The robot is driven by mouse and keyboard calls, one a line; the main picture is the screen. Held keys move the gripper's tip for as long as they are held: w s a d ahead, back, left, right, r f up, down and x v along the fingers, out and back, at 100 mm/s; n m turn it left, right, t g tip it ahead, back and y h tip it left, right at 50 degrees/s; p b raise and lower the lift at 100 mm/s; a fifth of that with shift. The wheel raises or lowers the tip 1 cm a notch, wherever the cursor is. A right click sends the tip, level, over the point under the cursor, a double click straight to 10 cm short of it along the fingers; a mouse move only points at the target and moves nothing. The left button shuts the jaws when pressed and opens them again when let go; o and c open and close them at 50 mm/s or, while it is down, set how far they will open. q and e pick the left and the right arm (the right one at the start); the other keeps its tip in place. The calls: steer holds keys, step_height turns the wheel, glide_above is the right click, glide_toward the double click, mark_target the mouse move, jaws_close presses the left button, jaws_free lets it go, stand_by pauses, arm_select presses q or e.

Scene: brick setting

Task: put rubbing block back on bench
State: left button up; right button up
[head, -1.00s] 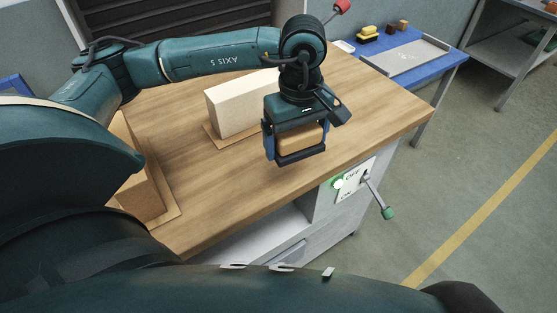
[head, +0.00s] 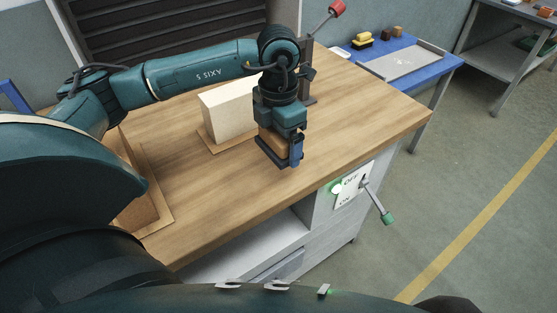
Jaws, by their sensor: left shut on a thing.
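My left gripper (head: 280,150) points down over the wooden bench (head: 345,120), near its front edge. It is shut on the rubbing block (head: 269,143), a tan-brown block mostly hidden by the dark fingers and their blue part. The block is low over the bench top; I cannot tell whether it touches the wood. My right gripper is not in view.
A pale block (head: 229,112) stands on a brown board just left of the gripper. A brown block (head: 135,185) stands on a board at the left. A red-knobbed lever (head: 337,9) rises behind the gripper. The bench's right side is clear.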

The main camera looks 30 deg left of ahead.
arm_select(q)
step_height(320, 180, down, 6)
steer(key=shift+r, duration=0.15)
stand_by(0.3)
steer(key=shift+f, duration=0.25)
steer(key=o, duration=0.7)
steer(key=shift+o, duration=0.2)
steer(key=shift+r, duration=0.15)
